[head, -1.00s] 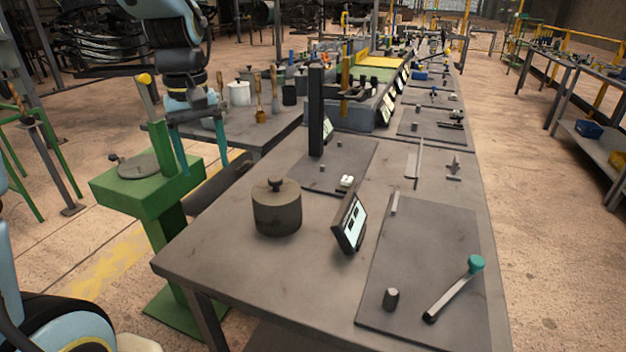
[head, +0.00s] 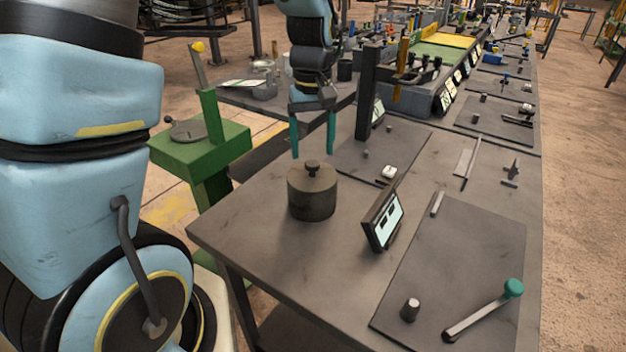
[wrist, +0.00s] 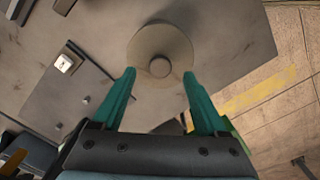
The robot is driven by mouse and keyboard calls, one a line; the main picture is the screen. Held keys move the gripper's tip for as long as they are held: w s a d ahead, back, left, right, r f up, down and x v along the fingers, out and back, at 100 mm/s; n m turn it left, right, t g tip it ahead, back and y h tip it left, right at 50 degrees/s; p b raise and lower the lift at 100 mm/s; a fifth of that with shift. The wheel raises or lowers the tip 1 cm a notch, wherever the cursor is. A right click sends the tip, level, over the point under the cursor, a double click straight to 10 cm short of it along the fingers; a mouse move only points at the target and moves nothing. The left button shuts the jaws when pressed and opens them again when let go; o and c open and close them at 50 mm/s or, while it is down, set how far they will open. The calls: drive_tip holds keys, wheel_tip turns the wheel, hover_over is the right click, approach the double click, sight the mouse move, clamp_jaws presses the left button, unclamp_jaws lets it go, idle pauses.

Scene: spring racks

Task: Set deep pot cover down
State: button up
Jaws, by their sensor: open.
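The deep pot cover, a dark grey cylinder with a round knob on top (head: 312,200), stands upright on the near-left part of the grey table (head: 270,262). In the wrist view the cover (wrist: 143,45) is seen from above, with its knob near the middle. My gripper (head: 313,150) is open, its two teal fingers pointing down. In the head view the fingertips appear just above and behind the knob. In the wrist view my gripper (wrist: 158,73) has its fingertips apart on either side of the knob's line, with nothing between them.
A small tilted screen (head: 383,220) stands right of the cover. A dark upright post (head: 367,95) rises behind it. A green stand (head: 225,145) is off the table's left edge. A dark plate (head: 465,265) with a teal-knobbed lever (head: 485,310) lies at right.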

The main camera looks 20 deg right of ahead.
sight(312, 162)
drive_tip(key=shift+f+p, duration=0.45)
drive_tip(key=shift+f, duration=1.3)
clamp_jaws()
